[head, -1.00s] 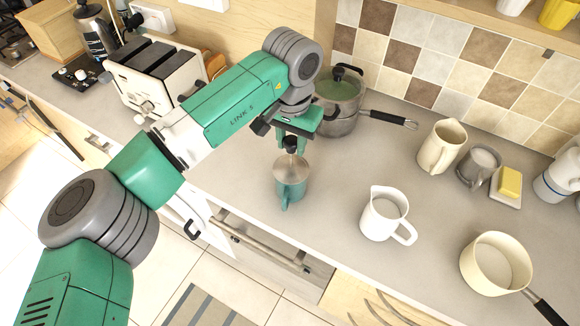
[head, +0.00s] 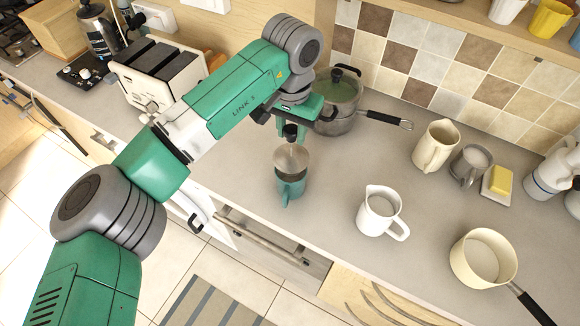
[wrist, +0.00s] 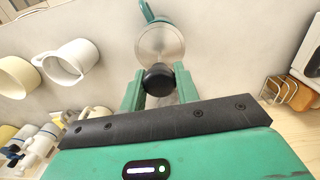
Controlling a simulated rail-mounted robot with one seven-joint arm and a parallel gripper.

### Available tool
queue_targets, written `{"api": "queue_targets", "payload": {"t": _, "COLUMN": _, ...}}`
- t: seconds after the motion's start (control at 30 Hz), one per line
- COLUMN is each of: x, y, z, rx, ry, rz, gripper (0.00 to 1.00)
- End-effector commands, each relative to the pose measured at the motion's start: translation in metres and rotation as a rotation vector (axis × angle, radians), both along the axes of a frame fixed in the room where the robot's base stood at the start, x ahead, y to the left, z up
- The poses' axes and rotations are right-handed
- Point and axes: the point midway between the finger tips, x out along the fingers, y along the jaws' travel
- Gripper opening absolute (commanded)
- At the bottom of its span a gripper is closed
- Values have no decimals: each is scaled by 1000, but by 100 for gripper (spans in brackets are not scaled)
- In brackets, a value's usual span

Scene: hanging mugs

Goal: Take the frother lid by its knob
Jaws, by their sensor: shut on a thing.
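The frother lid (head: 292,159) is a pale metallic disc with a black knob (head: 291,131). My gripper (head: 290,136) is shut on the knob from above. In the wrist view the knob (wrist: 159,77) sits between the two green fingertips, with the round lid (wrist: 161,43) beyond it. The teal frother cup (head: 290,189) stands upright on the counter directly below. The lid is slightly above the cup's rim and hides part of its opening. In the wrist view only the teal handle side of the cup (wrist: 147,10) shows past the lid.
A white jug (head: 379,212) stands to the right, with a cream pan (head: 482,262) beyond it. A lidded pot (head: 340,105) is close behind my gripper. A cream pitcher (head: 435,147), grey mug (head: 468,168) and butter dish (head: 497,185) stand back right. The counter's front edge is near the cup.

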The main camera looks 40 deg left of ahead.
Motion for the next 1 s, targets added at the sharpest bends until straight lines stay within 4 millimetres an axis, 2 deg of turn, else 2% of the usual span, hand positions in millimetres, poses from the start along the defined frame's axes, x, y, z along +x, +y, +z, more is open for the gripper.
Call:
{"api": "queue_targets", "payload": {"t": 0.03, "x": 0, "y": 0, "z": 8, "rx": -1, "ry": 0, "rz": 0, "gripper": 0}}
{"api": "queue_targets", "payload": {"t": 0.5, "x": 0, "y": 0, "z": 38, "rx": 0, "ry": -1, "rz": 1, "gripper": 0}}
{"api": "queue_targets", "payload": {"t": 1.0, "x": 0, "y": 0, "z": 39, "rx": 1, "ry": 0, "rz": 1, "gripper": 0}}
